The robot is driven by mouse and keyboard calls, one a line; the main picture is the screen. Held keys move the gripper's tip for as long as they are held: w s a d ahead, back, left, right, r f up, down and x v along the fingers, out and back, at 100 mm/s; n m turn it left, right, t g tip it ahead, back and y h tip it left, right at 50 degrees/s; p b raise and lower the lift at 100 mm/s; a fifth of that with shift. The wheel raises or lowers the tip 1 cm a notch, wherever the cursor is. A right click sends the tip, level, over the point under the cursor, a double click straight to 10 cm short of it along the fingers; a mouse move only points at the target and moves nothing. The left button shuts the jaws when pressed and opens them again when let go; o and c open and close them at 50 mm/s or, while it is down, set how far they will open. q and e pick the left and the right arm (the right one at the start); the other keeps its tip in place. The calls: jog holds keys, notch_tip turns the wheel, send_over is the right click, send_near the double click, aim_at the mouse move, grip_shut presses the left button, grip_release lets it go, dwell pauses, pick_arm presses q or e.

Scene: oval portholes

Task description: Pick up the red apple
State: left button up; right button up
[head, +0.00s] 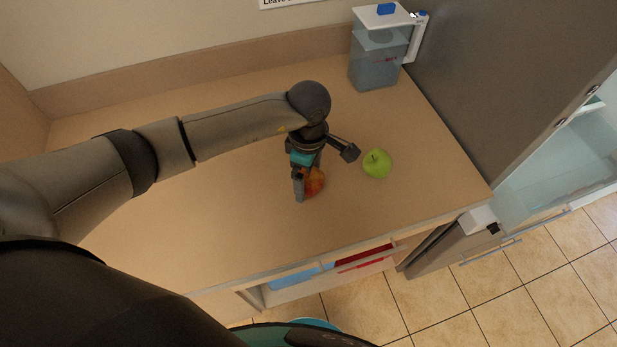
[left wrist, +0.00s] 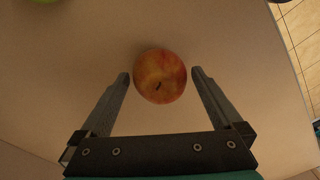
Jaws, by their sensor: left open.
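The red apple (head: 314,182) sits on the wooden counter, partly hidden behind my left gripper in the head view. My left gripper (head: 324,177) is open above the counter at the apple. In the left wrist view the red apple (left wrist: 160,76) lies between the tips of the two spread fingers of the left gripper (left wrist: 160,78), with a gap on each side. Its stem faces the camera. My right gripper is not in view.
A green apple (head: 377,163) sits on the counter (head: 210,225) just right of my left gripper. A clear water pitcher (head: 378,58) stands at the back right beside a grey fridge (head: 490,75). A drawer (head: 335,268) at the counter front is partly open.

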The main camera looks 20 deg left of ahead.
pick_arm(q)
jog(key=shift+f, duration=0.85)
jog(key=shift+c, duration=0.2)
jog(key=c, duration=1.4)
jog(key=shift+r, duration=0.1)
jog(key=shift+r, duration=0.1)
